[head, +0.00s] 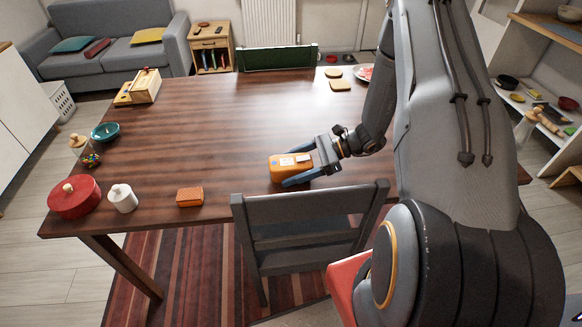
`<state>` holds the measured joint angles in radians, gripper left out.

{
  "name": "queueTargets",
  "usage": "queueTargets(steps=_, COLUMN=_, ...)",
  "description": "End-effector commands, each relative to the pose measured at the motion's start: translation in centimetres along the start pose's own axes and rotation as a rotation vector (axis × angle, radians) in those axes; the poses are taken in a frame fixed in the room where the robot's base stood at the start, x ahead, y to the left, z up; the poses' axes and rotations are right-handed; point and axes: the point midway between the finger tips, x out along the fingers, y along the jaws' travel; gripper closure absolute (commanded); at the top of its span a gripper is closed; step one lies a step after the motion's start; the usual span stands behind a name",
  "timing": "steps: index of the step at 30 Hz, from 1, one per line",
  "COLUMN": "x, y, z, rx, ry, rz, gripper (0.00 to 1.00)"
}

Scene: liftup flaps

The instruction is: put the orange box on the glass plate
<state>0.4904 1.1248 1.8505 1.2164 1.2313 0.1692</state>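An orange box (281,169) with pale patches on its top is near the middle of the table's front part. My gripper (290,168) reaches in from the right, with one blue finger on the far side of this box and one on the near side. I cannot tell whether the fingers press on it, or whether it rests on the table or is slightly raised. A smaller orange block (190,197) lies apart to the left, near the front edge. I cannot make out a clear glass plate; a pale plate (361,72) with something reddish on it is partly hidden behind my arm.
The wooden table (215,120) is bare across its middle. A red pot (75,197), white jar (122,198) and teal bowl (105,131) stand at left. A grey chair (310,208) is against the front edge. Two tan pieces (341,85) lie at the far right.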

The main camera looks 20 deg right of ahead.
Motion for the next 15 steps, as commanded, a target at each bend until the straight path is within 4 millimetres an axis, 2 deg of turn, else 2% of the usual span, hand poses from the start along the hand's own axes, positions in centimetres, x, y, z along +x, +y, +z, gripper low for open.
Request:
queueTargets(steps=1, x=-0.01, y=-0.01, z=0.0, rx=0.0, ry=0.0, rz=0.0, gripper=0.35)
queueTargets(steps=9, x=-0.04, y=-0.01, z=0.01, rx=0.0, ry=0.0, rz=0.0, gripper=0.8)
queueTargets(steps=10, x=-0.05, y=-0.03, z=0.05, rx=-0.001, ry=-0.001, rz=0.0, gripper=0.8)
queueTargets(steps=11, x=-0.05, y=-0.03, z=0.05, rx=-0.001, ry=-0.001, rz=0.0, gripper=0.84)
queueTargets(steps=15, x=-0.06, y=-0.03, z=0.06, rx=-0.001, ry=-0.001, rz=0.0, gripper=0.84)
